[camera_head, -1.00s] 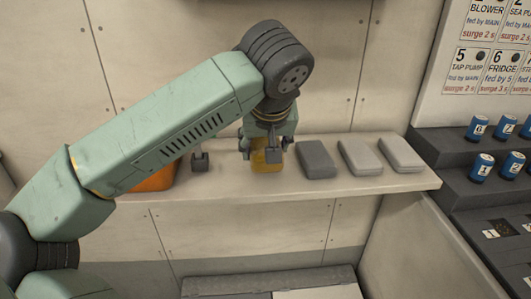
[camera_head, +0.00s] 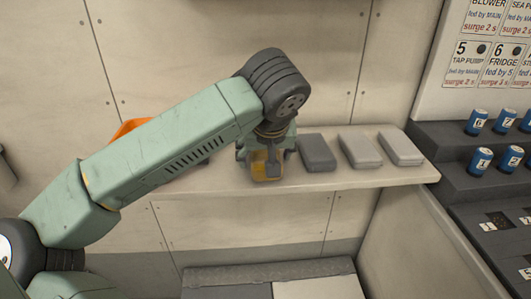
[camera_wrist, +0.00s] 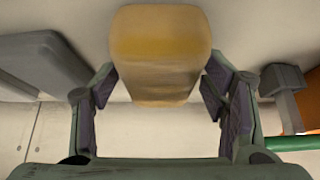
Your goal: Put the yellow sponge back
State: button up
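The yellow sponge (camera_head: 262,170) is at the shelf (camera_head: 225,181), left of a row of grey blocks. In the wrist view the sponge (camera_wrist: 160,45) fills the space between the two fingers, its sides meeting the fingertips. My gripper (camera_head: 267,160) points down over it and appears shut on it; the wrist view also shows the gripper (camera_wrist: 160,80). A finger hides part of the sponge in the head view. I cannot tell whether the sponge's underside rests on the shelf.
Grey blocks (camera_head: 317,152), (camera_head: 360,149) and (camera_head: 400,147) lie to the right. An orange object (camera_head: 130,127) is partly hidden behind my arm; a small dark post (camera_wrist: 283,80) stands near it. Blue cans (camera_head: 480,160) stand on dark steps at the right.

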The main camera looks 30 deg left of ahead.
jog(key=shift+o, duration=0.3)
jog(key=shift+r, duration=0.35)
jog(key=b+v, duration=0.2)
jog(key=v, duration=0.9)
jog(key=shift+s+d+r, duration=0.2)
jog(key=shift+r, duration=0.1)
